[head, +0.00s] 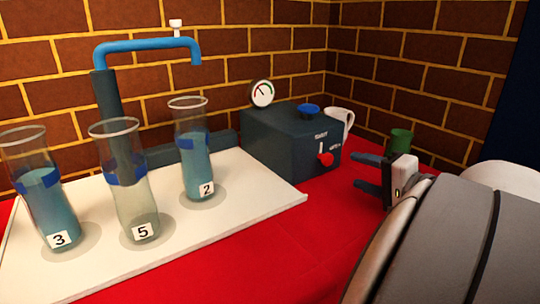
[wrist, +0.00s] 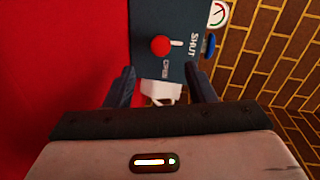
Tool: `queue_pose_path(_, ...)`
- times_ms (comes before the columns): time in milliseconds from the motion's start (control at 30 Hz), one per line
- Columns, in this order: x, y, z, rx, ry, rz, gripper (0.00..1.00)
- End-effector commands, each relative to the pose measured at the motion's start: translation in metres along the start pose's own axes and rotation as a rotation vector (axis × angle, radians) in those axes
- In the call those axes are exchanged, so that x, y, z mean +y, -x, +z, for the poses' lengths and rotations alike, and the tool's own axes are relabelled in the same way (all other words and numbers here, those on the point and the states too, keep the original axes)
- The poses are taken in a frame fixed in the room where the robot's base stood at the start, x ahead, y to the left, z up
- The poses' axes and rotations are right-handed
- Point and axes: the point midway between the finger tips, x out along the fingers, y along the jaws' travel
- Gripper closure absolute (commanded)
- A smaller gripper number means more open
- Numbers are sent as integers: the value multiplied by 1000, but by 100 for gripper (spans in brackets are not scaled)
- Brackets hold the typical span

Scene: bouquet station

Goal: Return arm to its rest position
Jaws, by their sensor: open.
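My gripper (head: 362,173) is open and empty at the right of the head view, above the red table and right of the dark control box (head: 285,145). Its two dark fingers point left toward the box and touch nothing that I can see. In the wrist view my gripper (wrist: 160,72) has its fingers spread apart. A red lever knob (wrist: 160,45) on the box face lies ahead of them, apart from both; it also shows in the head view (head: 326,159). A white mug (wrist: 162,90) appears between the fingers, beyond them.
Glass vases 3 (head: 50,210) and 2 (head: 196,165) hold bluish water; vase 5 (head: 134,190) looks nearly empty. They stand on a white board (head: 230,222) near a blue tap (head: 145,45). A green cup (head: 400,142) stands behind my gripper. The red table front (head: 290,262) is clear.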

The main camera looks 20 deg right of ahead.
Motion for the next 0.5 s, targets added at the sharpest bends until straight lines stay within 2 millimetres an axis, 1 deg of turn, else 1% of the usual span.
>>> queue_pose_path(167, -2, -1, 1, -4, 0, 3, 50)
queue_pose_path(267, -12, -4, 10, -40, 0, 29, 50)
queue_pose_path(367, -29, -12, 31, -122, 7, 95, 50)
queue_pose_path(467, -48, -18, 60, -232, 25, 193, 50)
queue_pose_path(500, -55, -19, 73, -278, 36, 237, 50)
